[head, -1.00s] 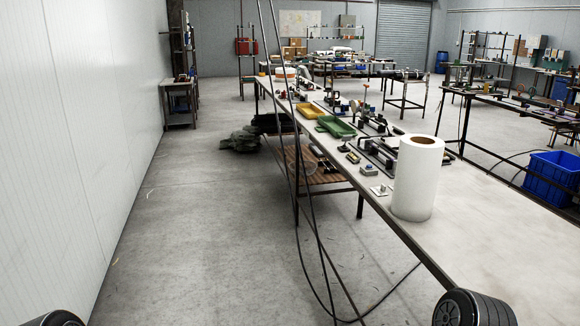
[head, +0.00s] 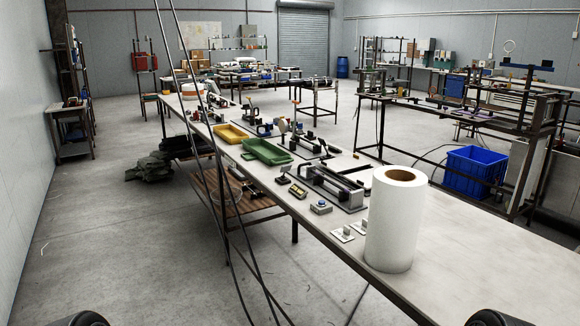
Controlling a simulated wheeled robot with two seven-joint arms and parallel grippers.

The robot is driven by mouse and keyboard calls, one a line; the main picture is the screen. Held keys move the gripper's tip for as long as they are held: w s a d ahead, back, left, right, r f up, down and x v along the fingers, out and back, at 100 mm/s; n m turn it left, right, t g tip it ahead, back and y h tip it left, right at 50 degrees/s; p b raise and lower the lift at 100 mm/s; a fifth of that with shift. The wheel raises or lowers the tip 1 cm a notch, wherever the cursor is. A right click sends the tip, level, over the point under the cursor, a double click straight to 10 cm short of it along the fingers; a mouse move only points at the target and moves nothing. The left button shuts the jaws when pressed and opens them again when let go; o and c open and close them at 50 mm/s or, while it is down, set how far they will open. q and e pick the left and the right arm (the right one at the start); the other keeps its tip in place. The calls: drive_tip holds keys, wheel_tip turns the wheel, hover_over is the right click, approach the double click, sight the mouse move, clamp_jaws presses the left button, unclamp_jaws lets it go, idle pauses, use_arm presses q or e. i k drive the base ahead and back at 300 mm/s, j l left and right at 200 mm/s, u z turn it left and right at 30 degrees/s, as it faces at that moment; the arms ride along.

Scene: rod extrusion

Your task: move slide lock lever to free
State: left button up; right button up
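A fixture with a dark base and a grey metal rail (head: 335,184) sits on the long workbench (head: 470,255), left of a white paper roll (head: 392,222). Other dark fixtures stand farther along the bench. A slide lock lever is too small to tell on any of them, and so is its position. Two small light plates with upright parts (head: 350,232) lie at the bench's near left edge beside the roll. Only dark rounded parts of my arms show at the bottom left and bottom right corners. Neither gripper is in view.
A green tray (head: 266,152) and a yellow tray (head: 231,133) lie on the bench. A blue crate (head: 474,171) stands at the right. The floor left of the bench (head: 120,240) is open.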

sight(284, 169)
drive_tip(key=z, duration=0.65)
drive_tip(key=i+j+z, duration=0.1)
drive_tip(key=j+z, duration=1.1)
drive_tip(key=j, duration=0.45)
drive_tip(key=k+j+z, duration=0.1)
drive_tip(key=j, duration=0.35)
drive_tip(key=k+j, duration=0.15)
drive_tip(key=j, duration=0.3)
drive_tip(key=j+z, duration=0.1)
drive_tip(key=j, duration=0.4)
drive_tip(key=k, duration=0.05)
